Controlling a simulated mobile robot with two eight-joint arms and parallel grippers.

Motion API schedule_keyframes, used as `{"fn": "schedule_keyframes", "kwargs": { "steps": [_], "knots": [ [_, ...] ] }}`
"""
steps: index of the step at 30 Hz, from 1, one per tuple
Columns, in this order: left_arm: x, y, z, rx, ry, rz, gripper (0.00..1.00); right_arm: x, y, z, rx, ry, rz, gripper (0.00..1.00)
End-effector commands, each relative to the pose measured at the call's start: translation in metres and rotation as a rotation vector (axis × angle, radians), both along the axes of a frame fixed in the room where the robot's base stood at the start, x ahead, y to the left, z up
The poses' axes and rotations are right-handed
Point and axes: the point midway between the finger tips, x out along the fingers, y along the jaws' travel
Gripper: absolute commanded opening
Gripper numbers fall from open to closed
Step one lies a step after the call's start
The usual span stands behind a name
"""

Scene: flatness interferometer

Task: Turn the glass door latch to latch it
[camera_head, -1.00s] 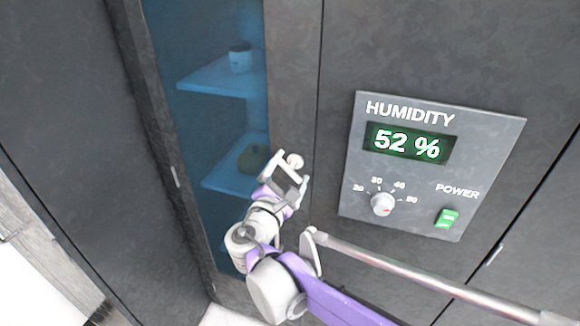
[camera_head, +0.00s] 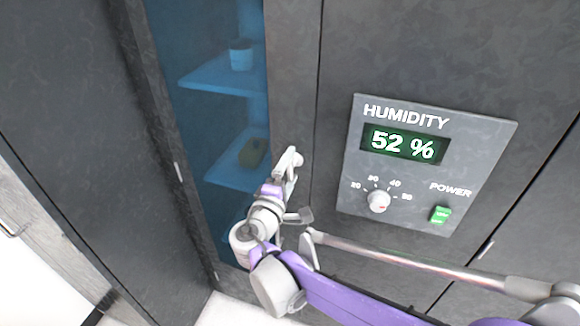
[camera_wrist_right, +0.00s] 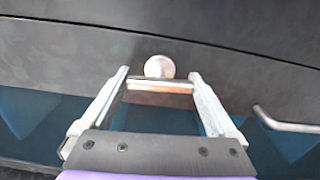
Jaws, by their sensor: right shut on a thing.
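The glass door (camera_head: 196,105) is a tall blue-tinted pane in a dark frame, left of centre in the head view. My right gripper (camera_head: 290,165) is at the frame strip along the pane's right edge. In the right wrist view, the latch (camera_wrist_right: 159,67) has a round metal knob on the dark surface and a bar in front of it. My right gripper (camera_wrist_right: 160,86) is shut on the latch, its two fingers at the ends of the bar. In the head view the fingers mostly hide the latch. My left gripper is not in view.
Right of the door is a humidity panel (camera_head: 481,126) reading 52 %, with a dial (camera_head: 378,201) and a green power switch (camera_head: 440,215). Shelves behind the glass hold a cup (camera_head: 241,57) and a yellowish object (camera_head: 253,153). A curved metal handle (camera_wrist_right: 287,124) is right of the gripper.

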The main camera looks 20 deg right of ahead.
Motion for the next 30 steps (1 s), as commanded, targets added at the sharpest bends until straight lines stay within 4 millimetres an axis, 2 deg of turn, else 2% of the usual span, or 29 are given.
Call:
{"fn": "schedule_keyframes", "kwargs": {
  "steps": [18, 19, 26, 30],
  "knots": [
    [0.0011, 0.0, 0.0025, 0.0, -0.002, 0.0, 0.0, 0.0001, 0.0, 0.0, 0.031, -0.022, 0.0, 0.38],
    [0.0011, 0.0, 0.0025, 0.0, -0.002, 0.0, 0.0, 0.0001, 0.0, 0.0, 0.03, -0.022, 0.0, 0.99],
    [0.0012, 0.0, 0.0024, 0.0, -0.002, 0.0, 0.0, -0.0001, 0.0002, 0.0, 0.03, -0.022, 0.0, 1.0],
    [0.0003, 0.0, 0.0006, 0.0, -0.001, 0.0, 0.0, -0.0069, 0.0053, -0.0005, 0.031, -0.021, 0.002, 1.0]
  ]
}}
